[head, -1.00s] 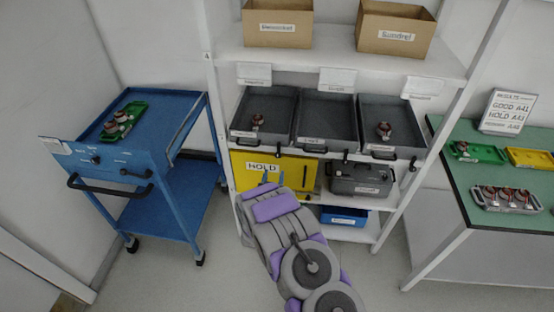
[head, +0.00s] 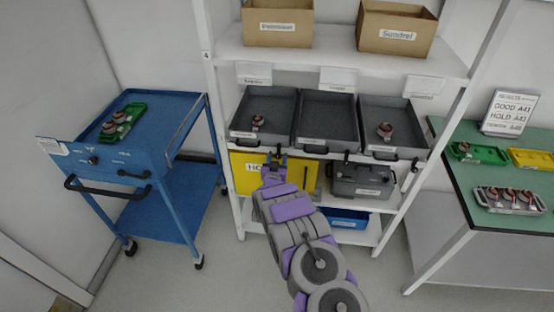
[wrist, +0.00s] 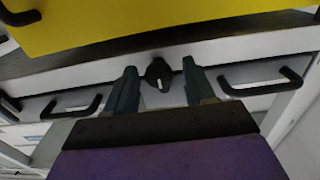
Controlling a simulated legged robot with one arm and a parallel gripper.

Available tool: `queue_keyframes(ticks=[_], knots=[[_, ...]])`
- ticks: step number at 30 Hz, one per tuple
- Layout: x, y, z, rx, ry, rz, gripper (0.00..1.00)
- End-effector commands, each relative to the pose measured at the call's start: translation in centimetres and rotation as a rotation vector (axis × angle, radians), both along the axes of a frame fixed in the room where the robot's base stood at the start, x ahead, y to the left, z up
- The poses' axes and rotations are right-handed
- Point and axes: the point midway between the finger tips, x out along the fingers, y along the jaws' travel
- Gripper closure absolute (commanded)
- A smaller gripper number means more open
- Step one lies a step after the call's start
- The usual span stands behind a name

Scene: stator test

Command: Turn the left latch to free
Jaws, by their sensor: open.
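The left latch (wrist: 158,74) is a small black knob with a light mark, on the pale shelf edge between two black drawer handles. In the wrist view it lies between the two fingers of my gripper (wrist: 159,67), with a visible gap on each side. My gripper is open and empty. In the head view my gripper (head: 276,158) is at the shelf edge under the left grey bin (head: 268,105), in front of the top of the yellow HOLD box (head: 308,177). The latch is not clearly visible there.
Black bin handles flank the latch, one on the left (wrist: 70,107) and one on the right (wrist: 262,82). The yellow box (wrist: 150,22) lies close by. A blue cart (head: 118,160) stands left and a green-topped table (head: 500,175) right.

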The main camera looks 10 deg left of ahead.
Motion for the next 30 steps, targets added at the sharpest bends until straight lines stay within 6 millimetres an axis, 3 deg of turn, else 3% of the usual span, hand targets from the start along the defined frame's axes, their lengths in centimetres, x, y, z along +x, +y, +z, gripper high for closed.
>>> queue_keyframes(ticks=[4,20,30], knots=[[-0.01,-0.01,0.01,0.000,0.000,0.000,0.47],[-0.03,0.05,0.01,0.000,0.000,0.001,0.98],[-0.07,0.12,0.03,-0.047,0.003,0.001,0.99]])
